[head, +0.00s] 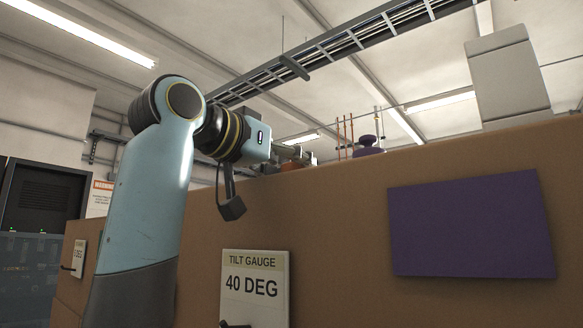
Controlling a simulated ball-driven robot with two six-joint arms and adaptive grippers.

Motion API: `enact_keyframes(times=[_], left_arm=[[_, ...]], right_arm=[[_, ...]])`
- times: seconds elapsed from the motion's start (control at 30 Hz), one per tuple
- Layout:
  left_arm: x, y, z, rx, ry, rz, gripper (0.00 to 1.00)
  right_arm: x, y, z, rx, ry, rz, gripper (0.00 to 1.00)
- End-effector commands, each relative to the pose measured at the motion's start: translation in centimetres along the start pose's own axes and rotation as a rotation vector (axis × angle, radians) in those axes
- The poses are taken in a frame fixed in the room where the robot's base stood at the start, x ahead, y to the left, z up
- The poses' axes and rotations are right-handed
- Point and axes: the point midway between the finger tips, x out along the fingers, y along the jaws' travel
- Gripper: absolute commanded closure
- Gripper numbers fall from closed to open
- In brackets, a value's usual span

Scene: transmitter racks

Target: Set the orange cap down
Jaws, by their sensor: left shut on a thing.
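My left gripper (300,157) is at the end of the pale blue arm that rises from the left. What lies under the cap is hidden behind the wall. My right gripper is not in view.
A tan wall (340,215) with a purple panel (470,224) and a "TILT GAUGE 40 DEG" sign (254,285) fills the front. Beyond its top edge stand a purple knob (368,141) and thin upright rods. A cable tray (340,45) runs overhead. A dark cabinet (42,205) stands left.

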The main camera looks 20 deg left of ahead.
Motion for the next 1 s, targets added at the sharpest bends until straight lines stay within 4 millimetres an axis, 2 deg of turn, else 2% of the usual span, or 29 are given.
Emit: enact_keyframes(times=[0.07, 0.1, 0.27, 0.57, 0.67, 0.77, 1.0], left_arm=[[0.0, 0.0, 0.3, 0.0, -0.001, 0.0, 0.81], [0.0, 0.0, 0.3, 0.0, -0.001, 0.0, 0.56], [0.0, 0.0, 0.2, 0.001, 0.0, 0.0, 0.36], [0.0, 0.0, -0.1, 0.001, 0.002, 0.0, 0.36], [-0.8, -0.1, -0.1, 0.004, 0.003, -0.001, 0.36], [-2.7, -0.1, 0.0, 0.007, 0.005, -0.003, 0.36], [-8.3, -0.2, 0.1, 0.009, 0.004, -0.006, 0.36]], right_arm=[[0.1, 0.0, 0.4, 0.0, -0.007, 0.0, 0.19], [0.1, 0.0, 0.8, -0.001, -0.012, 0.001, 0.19], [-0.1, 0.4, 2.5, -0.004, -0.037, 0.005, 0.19], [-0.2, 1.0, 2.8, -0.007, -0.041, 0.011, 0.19], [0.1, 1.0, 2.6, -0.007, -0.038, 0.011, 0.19], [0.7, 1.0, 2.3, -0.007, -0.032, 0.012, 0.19], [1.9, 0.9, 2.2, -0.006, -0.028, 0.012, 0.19]])
